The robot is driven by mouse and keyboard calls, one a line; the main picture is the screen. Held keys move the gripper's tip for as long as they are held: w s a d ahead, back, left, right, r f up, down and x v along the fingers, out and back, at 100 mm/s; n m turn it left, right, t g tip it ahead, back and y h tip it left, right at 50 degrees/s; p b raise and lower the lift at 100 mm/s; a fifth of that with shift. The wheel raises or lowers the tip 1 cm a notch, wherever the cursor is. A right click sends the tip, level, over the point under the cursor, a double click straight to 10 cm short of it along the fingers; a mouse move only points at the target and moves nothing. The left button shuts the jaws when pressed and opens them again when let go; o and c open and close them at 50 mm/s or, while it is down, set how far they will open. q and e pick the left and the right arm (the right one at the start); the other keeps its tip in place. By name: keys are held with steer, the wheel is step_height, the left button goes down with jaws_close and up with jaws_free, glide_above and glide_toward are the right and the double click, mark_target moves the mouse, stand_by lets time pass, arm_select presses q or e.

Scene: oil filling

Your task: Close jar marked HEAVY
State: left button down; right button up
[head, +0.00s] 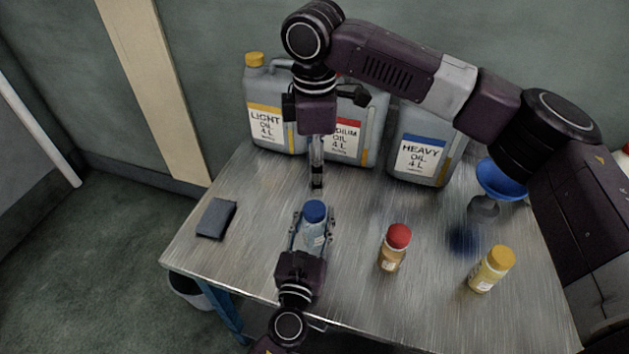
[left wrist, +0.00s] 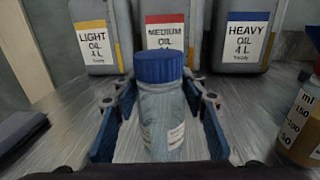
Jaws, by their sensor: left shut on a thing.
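A small clear jar (head: 313,237) with a blue lid (head: 315,211) stands upright near the table's front left; its label is not readable. My left gripper (head: 313,232) is shut around it, one finger on each side. The left wrist view shows the jar (left wrist: 162,122) between the fingers, with the blue lid (left wrist: 158,67) sitting on its top. My right gripper (head: 317,182) points down behind the jar, apart from the lid; its fingers overlap in this view. A grey canister marked HEAVY OIL (head: 421,155) stands at the back, its top hidden by my right arm.
Canisters marked LIGHT OIL (head: 267,122) and MEDIUM OIL (head: 348,138) stand along the back. A red-lidded jar (head: 394,250) and a yellow-lidded jar (head: 490,270) stand to the right. A blue funnel (head: 502,178) is farther right. A dark block (head: 216,218) lies at left.

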stand_by(0.3)
arm_select(q)
steer(key=c, duration=1.1)
jaws_free()
steer(key=v, duration=1.2)
steer(key=shift+s, duration=0.1)
